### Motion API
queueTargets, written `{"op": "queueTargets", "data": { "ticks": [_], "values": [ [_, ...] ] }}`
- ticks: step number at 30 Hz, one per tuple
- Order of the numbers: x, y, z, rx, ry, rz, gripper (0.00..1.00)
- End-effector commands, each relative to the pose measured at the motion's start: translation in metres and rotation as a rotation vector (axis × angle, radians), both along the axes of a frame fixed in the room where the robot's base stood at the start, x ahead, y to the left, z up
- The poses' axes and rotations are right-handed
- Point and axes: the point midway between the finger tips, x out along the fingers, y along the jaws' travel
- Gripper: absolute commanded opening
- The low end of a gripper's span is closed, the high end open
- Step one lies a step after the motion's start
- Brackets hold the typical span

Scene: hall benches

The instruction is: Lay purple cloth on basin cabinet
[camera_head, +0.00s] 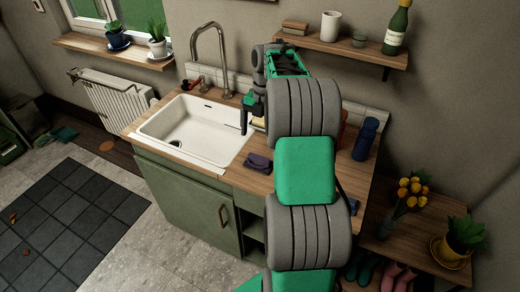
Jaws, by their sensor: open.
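A folded dark purple cloth (259,163) lies on the wooden top of the basin cabinet (186,205), just right of the white basin (190,125). The cabinet has a green door and a wooden worktop. My gripper (246,120) hangs above the right side of the basin, behind and above the cloth and apart from it. It points down and looks empty. My own arm hides much of the worktop's right half.
A tall tap (211,60) stands behind the basin. A blue bottle (366,138) stands at the worktop's right end. A wall shelf (340,46) holds a green bottle (397,28). A low bench (415,240) with yellow flowers stands at right.

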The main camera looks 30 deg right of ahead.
Motion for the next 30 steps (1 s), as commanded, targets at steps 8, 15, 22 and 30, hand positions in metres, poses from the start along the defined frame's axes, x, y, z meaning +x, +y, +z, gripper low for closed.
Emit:
{"op": "queueTargets", "data": {
  "ticks": [8,15,22,30],
  "values": [
    [-0.001,0.028,0.035,-0.026,-0.008,-0.157,1.00],
    [-0.055,0.155,0.072,-0.057,-0.076,-0.997,1.00],
    [-0.139,0.224,0.053,0.082,-0.113,-1.799,1.00],
    [-0.166,0.234,0.036,0.167,-0.099,-2.080,1.00]
  ]
}}
